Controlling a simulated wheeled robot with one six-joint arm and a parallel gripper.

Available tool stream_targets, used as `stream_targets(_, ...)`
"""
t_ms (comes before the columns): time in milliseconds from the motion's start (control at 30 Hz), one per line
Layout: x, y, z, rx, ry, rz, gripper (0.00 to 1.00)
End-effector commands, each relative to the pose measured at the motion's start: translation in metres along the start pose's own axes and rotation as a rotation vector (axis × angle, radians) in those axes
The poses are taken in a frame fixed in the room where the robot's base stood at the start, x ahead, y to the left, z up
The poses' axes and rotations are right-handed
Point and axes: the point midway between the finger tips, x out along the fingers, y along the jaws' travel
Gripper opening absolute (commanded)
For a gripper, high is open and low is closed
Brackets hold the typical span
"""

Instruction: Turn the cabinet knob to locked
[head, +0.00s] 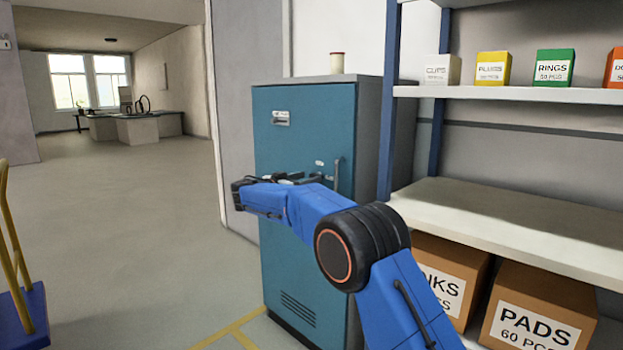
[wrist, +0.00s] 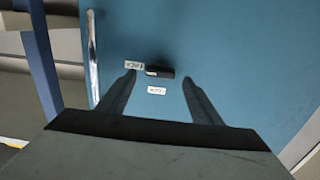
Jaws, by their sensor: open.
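The blue cabinet (head: 300,250) stands ahead, its door facing me. In the wrist view the dark knob (wrist: 162,71) lies crosswise on the door (wrist: 225,45), with a pale mark at its left end. One small white label (wrist: 133,64) is left of the knob and another label (wrist: 156,90) is below it; I cannot read either. My gripper (wrist: 159,78) is open, its two fingers on either side of the knob. I cannot tell whether they touch it. In the head view my gripper (head: 285,178) is in front of the door and hides the knob.
A vertical door handle (head: 338,175) is just right of my gripper in the head view. Shelving with a bare middle shelf (head: 500,220) and cartons (head: 530,310) stands at right. A yellow-railed blue cart (head: 22,315) is at far left. The floor between is clear.

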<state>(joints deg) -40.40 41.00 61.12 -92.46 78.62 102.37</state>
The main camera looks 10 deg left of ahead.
Motion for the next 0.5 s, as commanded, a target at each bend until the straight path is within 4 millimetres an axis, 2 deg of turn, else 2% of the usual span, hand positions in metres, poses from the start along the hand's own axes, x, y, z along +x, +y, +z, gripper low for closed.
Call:
stream_targets(200, 0.024, 0.000, 0.000, 0.000, 0.000, 0.001, 0.59)
stream_targets(500, 0.030, 0.000, 0.000, 0.000, 0.000, 0.000, 0.59)
